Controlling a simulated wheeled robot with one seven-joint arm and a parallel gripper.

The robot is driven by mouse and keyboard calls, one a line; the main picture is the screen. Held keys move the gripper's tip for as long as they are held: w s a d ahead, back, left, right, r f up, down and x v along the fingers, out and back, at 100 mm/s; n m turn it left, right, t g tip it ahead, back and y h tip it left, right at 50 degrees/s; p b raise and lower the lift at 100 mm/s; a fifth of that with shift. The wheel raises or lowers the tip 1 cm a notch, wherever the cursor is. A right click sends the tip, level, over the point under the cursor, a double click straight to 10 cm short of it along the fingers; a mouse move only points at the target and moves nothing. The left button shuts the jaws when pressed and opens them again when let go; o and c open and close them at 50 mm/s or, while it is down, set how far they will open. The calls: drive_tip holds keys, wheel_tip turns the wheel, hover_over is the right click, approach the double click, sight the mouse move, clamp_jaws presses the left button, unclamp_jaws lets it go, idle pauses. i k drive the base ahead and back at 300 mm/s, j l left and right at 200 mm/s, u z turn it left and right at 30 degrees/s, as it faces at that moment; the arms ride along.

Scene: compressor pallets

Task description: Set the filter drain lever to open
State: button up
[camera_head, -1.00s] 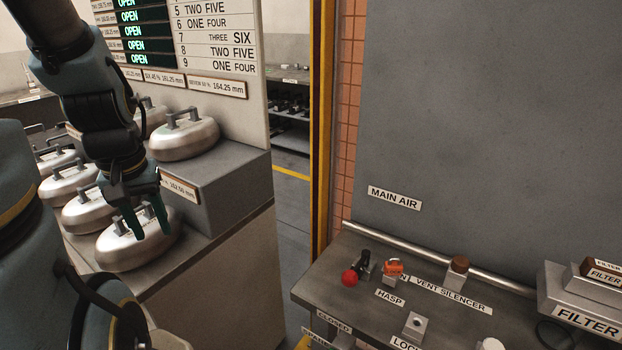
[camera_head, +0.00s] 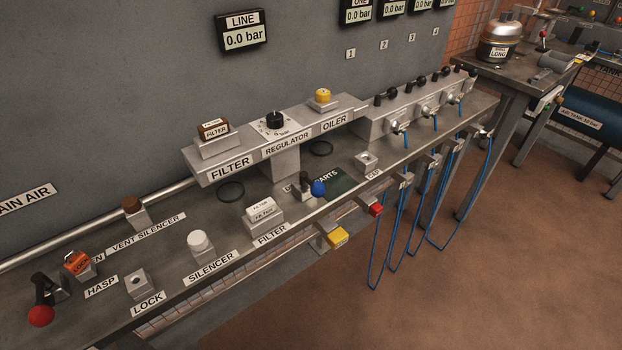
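No label reading "drain" is legible, so I cannot tell for sure which part is the filter drain lever. A black lever with a blue ball knob (camera_head: 318,188) stands on the bench, right of a white block (camera_head: 262,212) marked FILTER. A brown-topped filter block (camera_head: 213,130) sits on the raised grey shelf above its FILTER label, with a dark ring (camera_head: 231,191) below. My gripper is out of view.
The bench (camera_head: 185,225) carries an orange lock (camera_head: 78,263), a white silencer (camera_head: 199,243) and a regulator (camera_head: 275,121). Blue hoses hang at right. The brown floor (camera_head: 420,310) in front is clear.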

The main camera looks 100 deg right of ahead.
sight(317, 189)
drive_tip(key=k, duration=2)
